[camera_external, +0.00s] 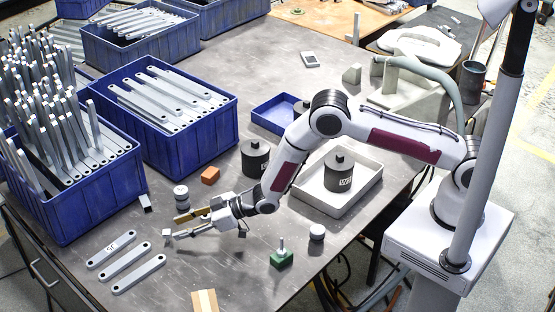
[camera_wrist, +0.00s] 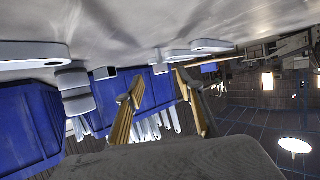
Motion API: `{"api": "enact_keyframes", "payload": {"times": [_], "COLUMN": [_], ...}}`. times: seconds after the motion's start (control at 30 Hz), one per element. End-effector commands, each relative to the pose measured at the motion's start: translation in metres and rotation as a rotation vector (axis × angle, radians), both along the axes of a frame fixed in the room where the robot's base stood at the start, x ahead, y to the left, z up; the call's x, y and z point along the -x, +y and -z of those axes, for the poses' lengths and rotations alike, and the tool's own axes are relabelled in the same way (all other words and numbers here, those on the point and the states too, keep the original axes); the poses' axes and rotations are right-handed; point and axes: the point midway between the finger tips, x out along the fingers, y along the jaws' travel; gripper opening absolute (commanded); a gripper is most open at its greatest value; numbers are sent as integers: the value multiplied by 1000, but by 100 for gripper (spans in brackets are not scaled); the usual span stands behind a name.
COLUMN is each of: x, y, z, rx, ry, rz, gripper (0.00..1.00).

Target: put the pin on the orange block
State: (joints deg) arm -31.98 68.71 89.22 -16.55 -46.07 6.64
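The orange block (camera_external: 210,175) lies on the grey table, right of the blue crate of flat bars. A slim metal pin (camera_external: 282,243) stands upright on a green block (camera_external: 281,259) near the table's front right. My gripper (camera_external: 175,227) is low over the table, left of the green block and in front of the orange block, its fingers pointing left. In the wrist view, my gripper's two fingers (camera_wrist: 160,103) are spread apart with nothing between them. Neither the pin nor the orange block can be made out in the wrist view.
A stacked cylinder (camera_external: 182,197) stands just behind my fingers; it also shows in the wrist view (camera_wrist: 75,95). Flat bars (camera_external: 138,274) lie in front. Blue crates (camera_external: 183,150) fill the left.

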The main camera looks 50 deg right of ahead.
Motion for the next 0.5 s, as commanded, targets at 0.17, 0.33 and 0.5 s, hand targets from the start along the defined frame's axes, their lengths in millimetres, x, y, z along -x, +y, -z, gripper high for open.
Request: {"api": "enact_keyframes", "payload": {"times": [0.17, 0.33, 0.5], "x": [-8, -16, -22], "y": [11, 21, 27], "z": [4, 8, 12], "rx": [-1, -1, -1], "ry": [0, 0, 0], "rz": [-1, -1, -1], "gripper": [38, 38, 38]}}
